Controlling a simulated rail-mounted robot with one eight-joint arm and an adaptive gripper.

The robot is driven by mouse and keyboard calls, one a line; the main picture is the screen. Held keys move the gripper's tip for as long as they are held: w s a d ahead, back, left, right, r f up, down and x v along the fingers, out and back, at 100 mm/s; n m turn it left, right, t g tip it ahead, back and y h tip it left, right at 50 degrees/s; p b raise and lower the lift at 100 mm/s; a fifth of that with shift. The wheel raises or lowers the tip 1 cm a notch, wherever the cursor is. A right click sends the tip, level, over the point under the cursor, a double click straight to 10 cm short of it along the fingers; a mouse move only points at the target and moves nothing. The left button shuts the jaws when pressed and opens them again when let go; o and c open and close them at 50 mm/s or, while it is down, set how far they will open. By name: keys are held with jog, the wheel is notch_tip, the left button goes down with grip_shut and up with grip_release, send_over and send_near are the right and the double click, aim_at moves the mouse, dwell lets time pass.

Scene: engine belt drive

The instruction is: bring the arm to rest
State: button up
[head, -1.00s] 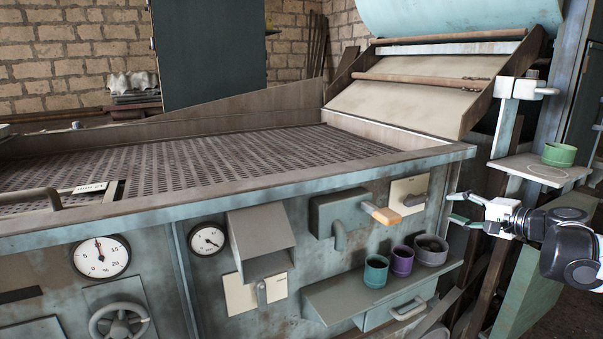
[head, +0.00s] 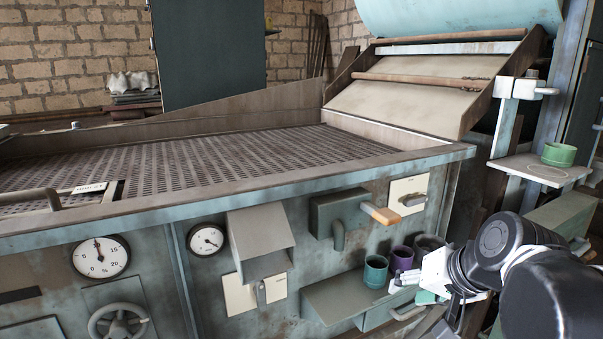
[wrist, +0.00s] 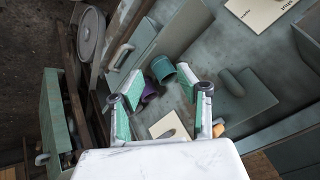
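My gripper (head: 405,284) is at the right of the head view, in front of the cup shelf and close to its right end. In the wrist view my gripper (wrist: 163,95) has its two green-padded fingers spread wide, with nothing held between them. My dark arm reaches in from the right edge of the head view. A teal cup (head: 375,272) and a purple cup (head: 401,259) stand on the shelf beyond the fingers. The teal cup (wrist: 163,69) and the purple cup (wrist: 149,91) also show in the wrist view.
The machine's front carries a wooden-handled lever (head: 381,213), a hooded box (head: 260,240) and gauges (head: 101,257). The cup shelf (head: 335,297) juts out from it. A green cup (head: 559,154) stands on a side ledge at the right. The perforated bed (head: 230,165) is clear.

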jog(key=s+f+n+h, duration=0.3)
jog(key=s, duration=0.7)
notch_tip(320, 180, up, 7)
jog(key=p, duration=0.7)
jog(key=shift+w+p, duration=0.15)
jog(key=shift+p, duration=0.2)
